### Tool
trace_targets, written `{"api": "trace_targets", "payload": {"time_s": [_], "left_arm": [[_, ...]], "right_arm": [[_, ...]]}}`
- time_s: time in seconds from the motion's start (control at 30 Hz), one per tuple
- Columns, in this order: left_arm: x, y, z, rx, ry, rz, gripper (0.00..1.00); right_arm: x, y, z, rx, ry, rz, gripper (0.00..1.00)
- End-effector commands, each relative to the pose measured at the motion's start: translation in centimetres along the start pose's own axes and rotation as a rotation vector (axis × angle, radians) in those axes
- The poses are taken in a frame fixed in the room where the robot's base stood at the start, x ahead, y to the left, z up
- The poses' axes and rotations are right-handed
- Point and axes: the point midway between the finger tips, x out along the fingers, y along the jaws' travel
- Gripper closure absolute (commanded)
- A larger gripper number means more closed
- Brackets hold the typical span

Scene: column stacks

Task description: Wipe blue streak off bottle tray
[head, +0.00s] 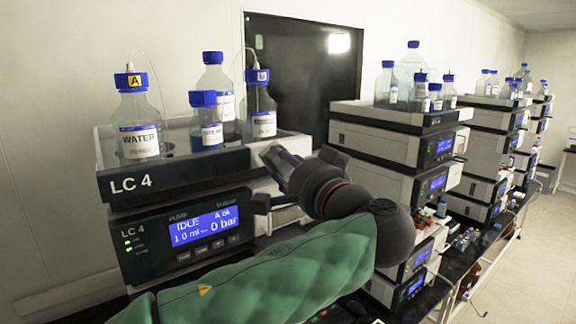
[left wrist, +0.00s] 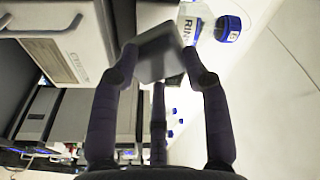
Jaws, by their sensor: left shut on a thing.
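The bottle tray (head: 190,172) is a dark grey tray labelled LC 4 on top of the left stack, holding several blue-capped bottles. I cannot make out a blue streak on its visible front. My left gripper (head: 278,163) is at the tray's right front corner, its arm in a green sleeve. In the left wrist view the fingers (left wrist: 162,62) are shut on a flat grey square piece (left wrist: 158,55), perhaps a pad or cloth. Whether the piece touches the tray I cannot tell. My right gripper is not in view.
A water bottle (head: 138,130), a short bottle with some blue liquid (head: 206,138) and a tall bottle (head: 262,118) stand in the tray with thin tubes. A pump unit (head: 200,232) with a lit display is below. More stacks (head: 385,145) stand to the right.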

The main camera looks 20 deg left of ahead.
Motion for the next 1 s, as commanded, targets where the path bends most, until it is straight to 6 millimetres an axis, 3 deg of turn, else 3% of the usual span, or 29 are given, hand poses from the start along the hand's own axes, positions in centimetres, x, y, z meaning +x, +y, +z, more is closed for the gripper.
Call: {"api": "trace_targets", "payload": {"time_s": [1.0], "left_arm": [[1.4, -0.1, 0.2, 0.000, -0.001, -0.001, 1.00]], "right_arm": [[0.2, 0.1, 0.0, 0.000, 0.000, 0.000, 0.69]]}}
